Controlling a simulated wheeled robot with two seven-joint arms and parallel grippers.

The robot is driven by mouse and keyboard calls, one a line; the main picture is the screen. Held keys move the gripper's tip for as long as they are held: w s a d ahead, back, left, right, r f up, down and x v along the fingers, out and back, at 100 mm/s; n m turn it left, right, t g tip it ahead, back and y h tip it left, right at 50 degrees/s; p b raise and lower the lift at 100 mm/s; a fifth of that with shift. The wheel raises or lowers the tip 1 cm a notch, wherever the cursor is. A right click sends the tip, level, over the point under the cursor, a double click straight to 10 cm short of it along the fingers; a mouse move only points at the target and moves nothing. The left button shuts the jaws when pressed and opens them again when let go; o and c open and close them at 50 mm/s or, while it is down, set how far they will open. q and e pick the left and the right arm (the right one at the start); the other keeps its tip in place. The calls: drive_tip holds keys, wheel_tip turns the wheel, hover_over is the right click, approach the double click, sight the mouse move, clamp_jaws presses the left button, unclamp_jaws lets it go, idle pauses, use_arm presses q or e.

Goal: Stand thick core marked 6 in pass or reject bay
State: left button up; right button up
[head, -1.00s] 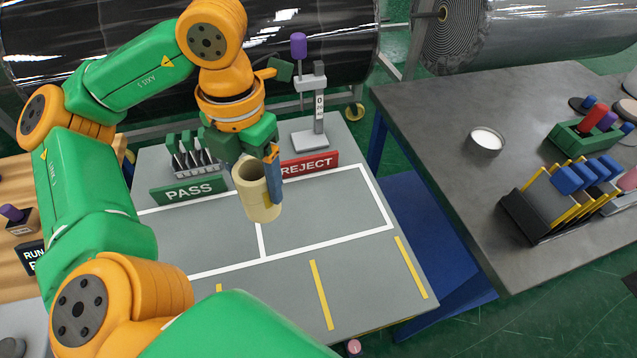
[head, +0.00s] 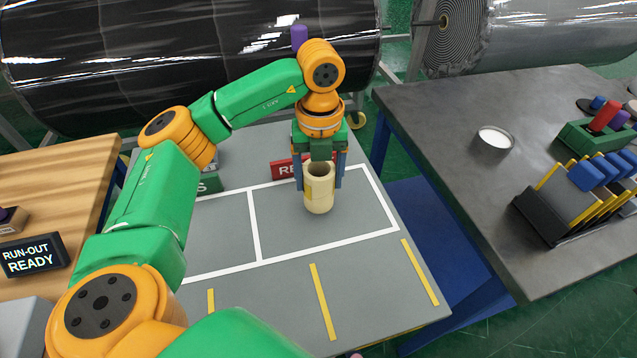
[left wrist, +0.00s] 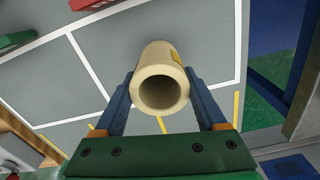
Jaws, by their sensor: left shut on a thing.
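The thick core (head: 319,190) is a cream, upright hollow tube with a yellow patch on its side. My left gripper (head: 322,172) is shut on the core, one blue finger on each side of it. In the left wrist view the core (left wrist: 162,88) points away between the fingers, its open end facing the camera. The core is over the right, reject bay (head: 360,222), inside the white lines; I cannot tell if its base touches the table. The red reject sign (head: 284,169) is partly hidden behind my gripper. No number 6 is readable. My right gripper is not in view.
The left, pass bay (head: 215,232) is empty where it shows. The pass sign (head: 208,183) is mostly hidden by my arm. A dark table (head: 430,130) on the right holds a white-topped round tin (head: 492,139) and racks. A wooden table (head: 50,185) is at left.

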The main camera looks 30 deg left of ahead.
use_arm(q)
drive_tip(key=shift+f, duration=1)
drive_tip(key=o, duration=1.4)
drive_tip(key=shift+o, duration=0.2)
drive_tip(key=shift+r, duration=0.3)
wheel_tip(320, 180, up, 3)
drive_tip(key=shift+f, duration=0.1)
wheel_tip(320, 180, up, 9)
drive_tip(key=p, duration=0.2)
drive_tip(key=shift+p, duration=0.35)
